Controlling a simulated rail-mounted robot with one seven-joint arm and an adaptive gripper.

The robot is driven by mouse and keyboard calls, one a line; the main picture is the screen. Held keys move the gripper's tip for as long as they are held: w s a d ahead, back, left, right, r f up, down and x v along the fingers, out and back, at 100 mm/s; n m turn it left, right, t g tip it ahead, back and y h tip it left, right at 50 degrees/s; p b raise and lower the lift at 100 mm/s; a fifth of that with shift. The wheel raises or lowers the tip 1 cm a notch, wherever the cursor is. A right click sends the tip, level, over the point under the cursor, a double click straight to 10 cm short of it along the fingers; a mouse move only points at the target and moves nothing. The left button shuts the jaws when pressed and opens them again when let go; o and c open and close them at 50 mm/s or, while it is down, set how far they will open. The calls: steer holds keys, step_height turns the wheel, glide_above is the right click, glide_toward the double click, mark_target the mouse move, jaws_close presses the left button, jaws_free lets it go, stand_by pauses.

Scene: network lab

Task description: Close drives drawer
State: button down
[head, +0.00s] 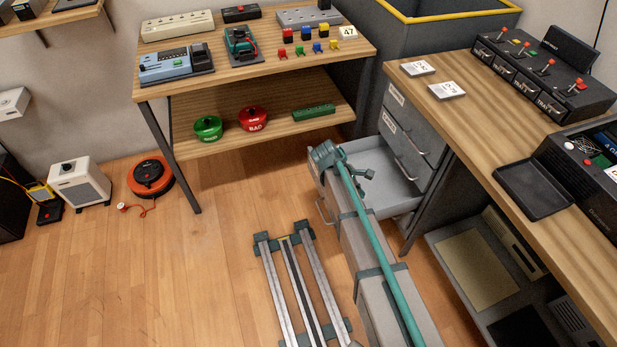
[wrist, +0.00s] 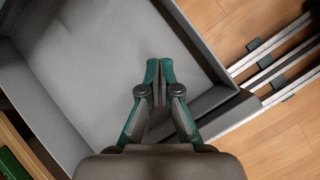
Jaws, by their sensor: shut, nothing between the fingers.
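The open grey drawer (head: 398,188) is the lowest one in the cabinet under the right bench. It is pulled well out, and its inside looks bare where I see it. Its front panel and handle (head: 322,211) are partly behind my arm. Any label on it is hidden or too small to read. My gripper (head: 368,174) is shut and empty, over the drawer near its front end. In the wrist view, the closed fingertips (wrist: 160,70) lie over the drawer's grey floor (wrist: 100,60), close to one wall. I cannot tell their height above the floor.
Two shut drawers (head: 410,125) with labels and handles sit above the open one. The right bench (head: 500,120) overhangs the cabinet. A two-level wooden table (head: 270,60) stands behind the drawer. Pale floor rails (head: 300,285) run left of my arm.

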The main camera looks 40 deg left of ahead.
steer(key=s+a+r+n+t, duration=0.1)
steer(key=s+a+r+n, duration=0.15)
steer(key=a, duration=0.55)
steer(key=s+a+r+n+t, duration=0.15)
steer(key=s+a, duration=0.25)
steer(key=a, duration=0.4)
steer(key=n+t, duration=0.1)
steer(key=n, duration=0.3)
glide_toward(319, 176)
steer(key=shift+d+b+x, duration=0.25)
steer(key=shift+b+x, duration=0.7)
steer(key=shift+x, duration=1.9)
steer(key=shift+r, duration=0.15)
